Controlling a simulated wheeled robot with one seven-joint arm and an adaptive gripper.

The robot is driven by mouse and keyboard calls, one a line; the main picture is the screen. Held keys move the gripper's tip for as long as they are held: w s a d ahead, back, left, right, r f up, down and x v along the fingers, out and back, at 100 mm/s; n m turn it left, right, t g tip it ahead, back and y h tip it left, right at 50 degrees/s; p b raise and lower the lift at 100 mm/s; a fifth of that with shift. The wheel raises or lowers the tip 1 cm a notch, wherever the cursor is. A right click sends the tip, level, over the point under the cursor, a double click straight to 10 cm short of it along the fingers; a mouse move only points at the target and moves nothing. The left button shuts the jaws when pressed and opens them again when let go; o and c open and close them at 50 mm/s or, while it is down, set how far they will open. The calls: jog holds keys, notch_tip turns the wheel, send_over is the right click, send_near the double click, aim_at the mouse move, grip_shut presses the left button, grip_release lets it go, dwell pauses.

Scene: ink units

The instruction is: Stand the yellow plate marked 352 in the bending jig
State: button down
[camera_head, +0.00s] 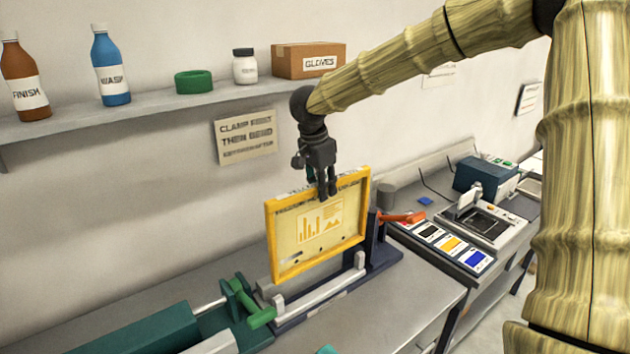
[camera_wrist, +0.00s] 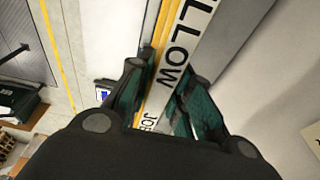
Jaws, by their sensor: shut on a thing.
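The yellow plate (camera_head: 318,225) is a framed panel with a chart-like print on its face. It stands roughly upright at the bending jig (camera_head: 336,292), its lower edge close to the jig's rail; I cannot tell whether it is seated. My gripper (camera_head: 326,192) is shut on the plate's top edge. In the wrist view the fingers (camera_wrist: 160,100) close on the plate's edge, where a white label (camera_wrist: 186,62) reads "LLOW" and "JOB". The number 352 is not readable. The jig has an orange handle (camera_head: 402,217) at its right end and a green clamp (camera_head: 252,303) at its left.
A shelf (camera_head: 150,112) above holds bottles, a green ring, a jar and a box. A sign (camera_head: 245,136) hangs on the wall behind my gripper. A tray of colour blocks (camera_head: 440,243) and a machine (camera_head: 487,224) stand to the right. Bare bench (camera_head: 405,305) lies in front.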

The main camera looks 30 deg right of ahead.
jog(key=shift+w+a, duration=0.1)
jog(key=shift+w, duration=0.25)
jog(key=shift+f+b, duration=0.2)
jog(key=shift+b, duration=0.15)
jog(key=shift+s+f+b, duration=0.2)
jog(key=shift+f+b, duration=0.4)
jog(key=shift+b, duration=0.35)
notch_tip(320, 180, down, 9)
jog(key=shift+f+p, duration=0.35)
jog(key=shift+f, duration=0.1)
dwell(0.7)
jog(key=c, duration=1.2)
grip_release()
jog(key=r, duration=0.4)
jog(key=a+r, duration=0.1)
jog(key=r, duration=0.2)
jog(key=a+r, duration=0.1)
jog(key=r, duration=0.3)
jog(key=shift+s+r, duration=0.2)
jog(key=shift+r, duration=0.15)
